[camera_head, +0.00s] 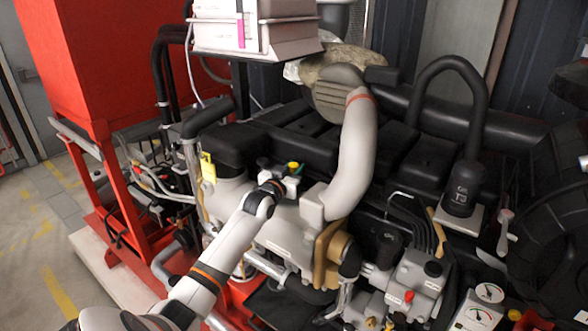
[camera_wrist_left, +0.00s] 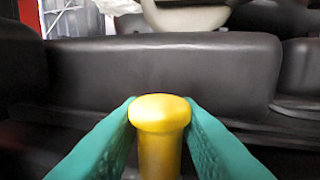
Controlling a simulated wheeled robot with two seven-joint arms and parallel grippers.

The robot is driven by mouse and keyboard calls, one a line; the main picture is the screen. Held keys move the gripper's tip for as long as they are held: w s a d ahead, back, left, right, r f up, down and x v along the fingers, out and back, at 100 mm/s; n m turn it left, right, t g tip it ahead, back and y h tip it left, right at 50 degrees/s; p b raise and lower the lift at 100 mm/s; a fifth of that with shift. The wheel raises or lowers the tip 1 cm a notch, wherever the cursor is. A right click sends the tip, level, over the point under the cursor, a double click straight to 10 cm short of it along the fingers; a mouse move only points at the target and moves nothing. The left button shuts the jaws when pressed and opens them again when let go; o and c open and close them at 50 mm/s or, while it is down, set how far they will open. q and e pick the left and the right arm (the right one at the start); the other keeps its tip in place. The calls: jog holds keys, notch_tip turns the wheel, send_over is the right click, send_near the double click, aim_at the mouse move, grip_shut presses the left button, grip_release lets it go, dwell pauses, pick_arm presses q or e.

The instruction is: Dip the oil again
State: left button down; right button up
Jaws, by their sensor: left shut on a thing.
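A yellow dipstick handle (camera_wrist_left: 159,120) stands upright in the middle of the left wrist view. The teal fingers of my left gripper (camera_wrist_left: 160,135) are on both sides of it and shut on it. In the head view my left gripper (camera_head: 288,177) reaches in over the engine block, and the yellow handle (camera_head: 293,166) shows as a small spot at its tip. The lower part of the dipstick is hidden by the gripper and engine. I cannot tell how deep it sits. My right gripper is not in view.
A black engine cover (camera_wrist_left: 165,75) stands close behind the handle. A thick grey pipe (camera_head: 352,155) rises just right of my left gripper. A red tank (camera_head: 95,55) and white box (camera_head: 255,25) are behind. Gauges (camera_head: 488,293) and a red-buttoned unit (camera_head: 420,280) sit front right.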

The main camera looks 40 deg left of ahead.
pick_arm(q)
jog(key=c, duration=1.3)
grip_release()
jog(key=shift+f, duration=0.3)
jog(key=shift+o, duration=0.2)
jog(key=b+v, duration=0.2)
jog(key=v, duration=0.9)
jog(key=shift+b, duration=0.3)
jog(key=shift+s+d+r, duration=0.1)
jog(key=shift+s+d, duration=0.05)
jog(key=shift+s, duration=0.35)
